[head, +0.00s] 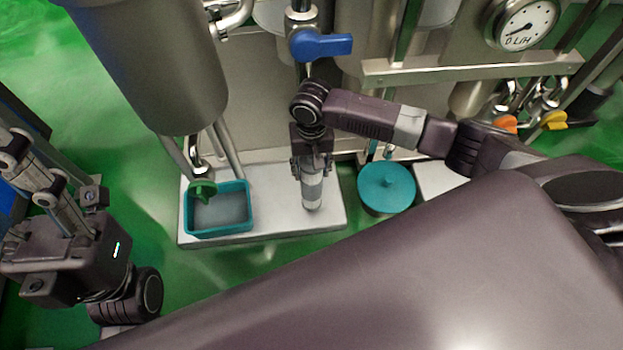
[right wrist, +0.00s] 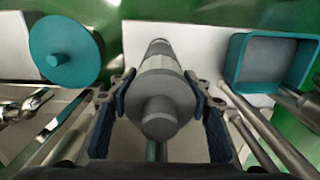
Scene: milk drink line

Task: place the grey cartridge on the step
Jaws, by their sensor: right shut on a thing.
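The grey cartridge (head: 312,190) is upright under my right gripper (head: 312,165), which is shut on its upper part. The cartridge's lower end is over the right part of the pale step (head: 265,225); I cannot tell whether it touches the surface. In the right wrist view the cartridge (right wrist: 160,85) sits between the two fingers of my right gripper (right wrist: 162,100), with its round top knob towards the camera. My left gripper (head: 35,175) is at the far left of the head view, away from the step; its finger opening is unclear.
A teal tray (head: 219,232) stands on the left part of the step, under a tank outlet with a green valve (head: 202,190). A round teal lidded container (head: 386,184) stands just right of the step. A blue-handled valve (head: 320,44) hangs above my right gripper.

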